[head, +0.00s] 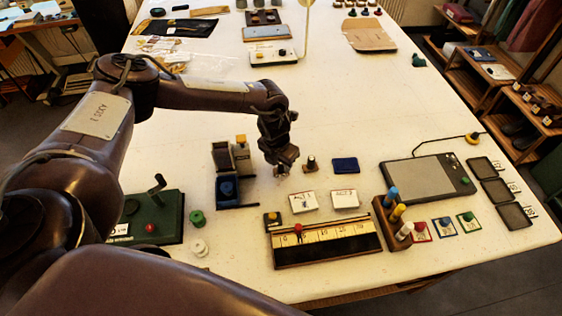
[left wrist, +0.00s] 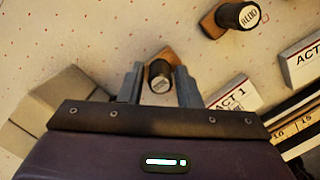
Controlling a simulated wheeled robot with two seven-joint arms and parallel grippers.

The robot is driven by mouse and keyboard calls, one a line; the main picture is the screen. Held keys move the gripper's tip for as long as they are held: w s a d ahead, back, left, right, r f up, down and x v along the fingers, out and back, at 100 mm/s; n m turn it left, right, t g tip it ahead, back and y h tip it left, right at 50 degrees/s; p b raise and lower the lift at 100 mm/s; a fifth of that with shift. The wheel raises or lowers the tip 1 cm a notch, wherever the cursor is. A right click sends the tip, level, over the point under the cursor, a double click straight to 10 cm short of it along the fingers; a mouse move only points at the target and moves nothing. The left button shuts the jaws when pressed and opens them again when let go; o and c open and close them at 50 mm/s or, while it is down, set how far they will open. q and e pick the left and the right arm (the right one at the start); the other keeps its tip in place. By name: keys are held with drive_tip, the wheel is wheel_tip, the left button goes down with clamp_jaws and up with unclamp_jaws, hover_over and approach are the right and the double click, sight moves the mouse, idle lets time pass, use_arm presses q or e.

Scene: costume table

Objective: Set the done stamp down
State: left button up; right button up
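The done stamp (left wrist: 160,78) has a dark round handle and a wooden base; its label is too small to read surely. In the left wrist view it stands between the two fingers of my left gripper (left wrist: 159,85), with a narrow gap on each side of the handle. The gripper looks open around it. In the head view my left gripper (head: 284,163) is low over the white table (head: 330,125) and mostly hides the stamp. My right gripper is not in view.
A REDO stamp (head: 311,165) stands close to the right, also in the left wrist view (left wrist: 238,16). A blue pad (head: 345,164), ACT cards (head: 302,202), a numbered strip (head: 325,241) and a grey-and-blue device (head: 228,188) lie around.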

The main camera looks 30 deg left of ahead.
sight(278, 174)
use_arm(q)
drive_tip(key=shift+o, duration=1.1)
drive_tip(key=shift+r, duration=0.5)
wheel_tip(278, 174, up, 11)
drive_tip(key=s+b, duration=0.1)
drive_tip(key=b, duration=0.3)
drive_tip(key=shift+s+r+b, duration=0.15)
drive_tip(key=shift+s+b, duration=0.15)
drive_tip(key=shift+s, duration=0.05)
